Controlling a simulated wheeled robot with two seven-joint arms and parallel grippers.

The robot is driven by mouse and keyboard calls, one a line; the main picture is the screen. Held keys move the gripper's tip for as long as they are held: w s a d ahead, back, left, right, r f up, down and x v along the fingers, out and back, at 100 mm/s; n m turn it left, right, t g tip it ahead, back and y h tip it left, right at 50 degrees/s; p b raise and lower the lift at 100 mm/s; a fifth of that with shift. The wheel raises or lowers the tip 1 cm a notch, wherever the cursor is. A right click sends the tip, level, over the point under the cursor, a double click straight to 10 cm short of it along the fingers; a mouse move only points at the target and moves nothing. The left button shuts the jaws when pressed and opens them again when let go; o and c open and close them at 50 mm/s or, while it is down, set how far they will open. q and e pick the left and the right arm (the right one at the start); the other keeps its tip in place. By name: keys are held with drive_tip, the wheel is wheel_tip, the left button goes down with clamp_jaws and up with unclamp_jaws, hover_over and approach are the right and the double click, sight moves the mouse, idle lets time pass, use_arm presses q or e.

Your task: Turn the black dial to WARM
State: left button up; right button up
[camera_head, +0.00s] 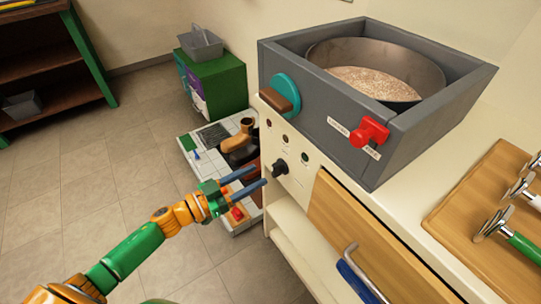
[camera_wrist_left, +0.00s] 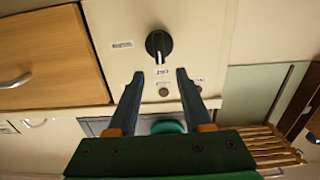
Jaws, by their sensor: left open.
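The black dial (camera_head: 280,167) sits on the cream front panel of the cabinet, below the grey box. It also shows in the left wrist view (camera_wrist_left: 158,44), with a pointer ridge and small labels around it that are too small to read. My left gripper (camera_head: 264,175) is open, with its two blue-grey fingers pointing at the panel just short of the dial. In the left wrist view the fingertips (camera_wrist_left: 158,79) stand apart, on either side below the dial, not touching it. My right gripper is in neither view.
A grey box (camera_head: 330,120) holding a metal pan of grain stands on the counter, with a teal-and-brown knob (camera_head: 282,95) and a red handle (camera_head: 370,132). A wooden drawer (camera_head: 360,240) with a metal handle lies right of the dial. A low tiled stand (camera_head: 205,150) with items is behind.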

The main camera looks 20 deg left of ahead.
sight(273, 168)
use_arm(q)
drive_tip(key=x, duration=0.6)
drive_tip(key=shift+f, duration=0.15)
drive_tip(key=shift+c, duration=0.2)
clamp_jaws()
